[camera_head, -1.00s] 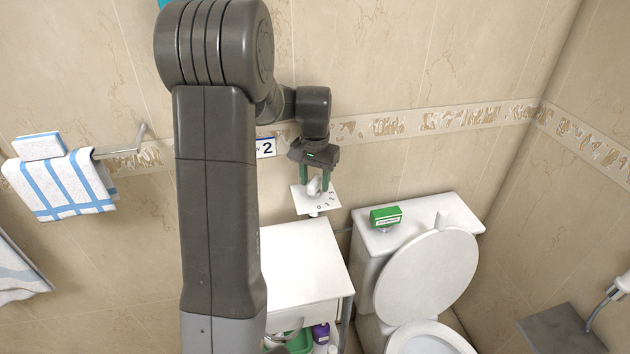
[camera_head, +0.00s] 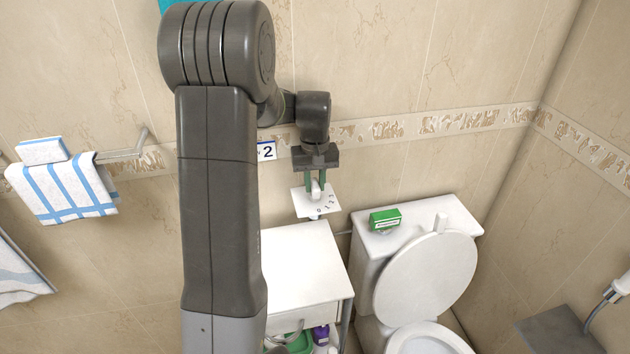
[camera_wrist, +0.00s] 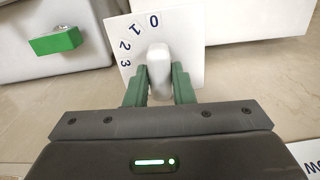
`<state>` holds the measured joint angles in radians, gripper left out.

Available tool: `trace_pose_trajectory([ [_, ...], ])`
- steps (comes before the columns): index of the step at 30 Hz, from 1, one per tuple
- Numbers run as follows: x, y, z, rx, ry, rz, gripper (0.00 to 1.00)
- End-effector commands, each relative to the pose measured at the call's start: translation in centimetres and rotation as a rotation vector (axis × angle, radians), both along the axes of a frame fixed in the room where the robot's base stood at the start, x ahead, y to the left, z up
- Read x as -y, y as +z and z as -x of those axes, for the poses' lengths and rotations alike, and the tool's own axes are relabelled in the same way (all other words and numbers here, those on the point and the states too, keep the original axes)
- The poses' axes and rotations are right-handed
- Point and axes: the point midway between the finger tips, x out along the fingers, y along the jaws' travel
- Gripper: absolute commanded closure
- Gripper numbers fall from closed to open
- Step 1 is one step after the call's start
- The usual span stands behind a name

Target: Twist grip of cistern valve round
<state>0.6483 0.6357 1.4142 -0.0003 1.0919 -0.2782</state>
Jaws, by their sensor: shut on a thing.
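The white grip of the cistern valve (camera_wrist: 159,68) stands on a square white dial plate (camera_head: 318,204) marked 0, 1, 2, 3, which also shows in the wrist view (camera_wrist: 180,25). My gripper (camera_head: 315,183), with green fingers, points down at the plate and is shut on the grip, one finger on each side of it. In the wrist view (camera_wrist: 160,85) the grip's rounded end lies between the fingers and points towards the bottom of the picture. The numbers run in an arc from 0 above the grip to 3 at its left.
A white cabinet (camera_head: 300,265) stands below the plate. To its right is the toilet cistern (camera_head: 440,215) with a green box (camera_head: 385,219) on its lid and a raised seat lid (camera_head: 425,275). A sign with a 2 (camera_head: 266,150) is on the wall close by.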

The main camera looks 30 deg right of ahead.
Motion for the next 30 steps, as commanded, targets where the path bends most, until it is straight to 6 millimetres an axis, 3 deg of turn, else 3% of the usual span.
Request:
trace_pose_trajectory([
  [2,0.0,0.0,0.0,0.001,-0.001,0.0,0.98],
  [3,0.0,0.0,0.0,0.001,-0.002,0.0,0.76],
  [9,0.0,0.0,0.0,0.0,-0.003,0.0,0.42],
  [19,0.0,0.3,0.0,0.0,-0.004,0.0,0.42],
  [30,0.0,3.9,0.0,0.0,-0.004,0.0,0.42],
])
